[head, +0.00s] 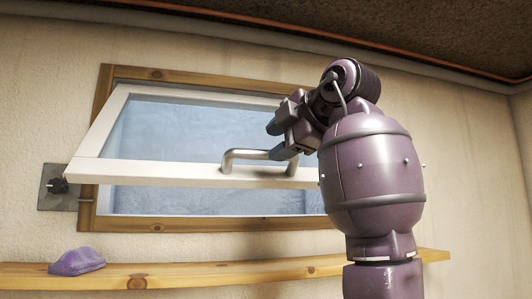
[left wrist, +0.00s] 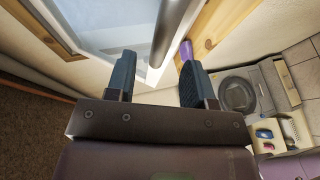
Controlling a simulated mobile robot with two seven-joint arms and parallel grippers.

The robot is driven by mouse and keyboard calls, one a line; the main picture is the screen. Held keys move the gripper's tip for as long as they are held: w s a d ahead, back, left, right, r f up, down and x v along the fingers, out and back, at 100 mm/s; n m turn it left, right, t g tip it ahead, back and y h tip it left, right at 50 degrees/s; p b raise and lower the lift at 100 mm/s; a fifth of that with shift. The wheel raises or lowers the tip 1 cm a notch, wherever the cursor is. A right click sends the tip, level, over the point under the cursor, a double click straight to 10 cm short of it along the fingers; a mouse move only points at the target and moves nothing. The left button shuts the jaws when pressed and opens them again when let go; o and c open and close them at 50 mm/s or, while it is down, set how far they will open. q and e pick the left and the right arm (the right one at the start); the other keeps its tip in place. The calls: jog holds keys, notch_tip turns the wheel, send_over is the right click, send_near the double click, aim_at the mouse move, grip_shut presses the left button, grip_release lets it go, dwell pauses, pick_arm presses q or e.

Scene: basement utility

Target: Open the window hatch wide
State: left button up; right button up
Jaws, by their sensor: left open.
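The window hatch (head: 110,172) is a white-framed pane that tilts out into the room from its top edge, partly open inside a wooden frame (head: 165,224). A grey metal bar handle (head: 240,155) is fixed to its bottom rail. My left gripper (head: 282,150) is at the right end of the handle, its arm reaching up from the right. In the left wrist view its two dark fingers (left wrist: 158,68) are apart, and the handle (left wrist: 172,28) shows just beyond and between them. Whether a finger touches the handle I cannot tell. My right gripper is not in view.
A wooden shelf (head: 200,272) runs below the window with a purple lumpy object (head: 77,261) at its left. A dark metal plate with a knob (head: 56,186) is on the wall left of the frame. The left wrist view shows a tray of small items (left wrist: 284,132) below.

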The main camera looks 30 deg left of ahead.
pick_arm(q)
jog(key=v, duration=0.5)
jog(key=shift+d, duration=0.1)
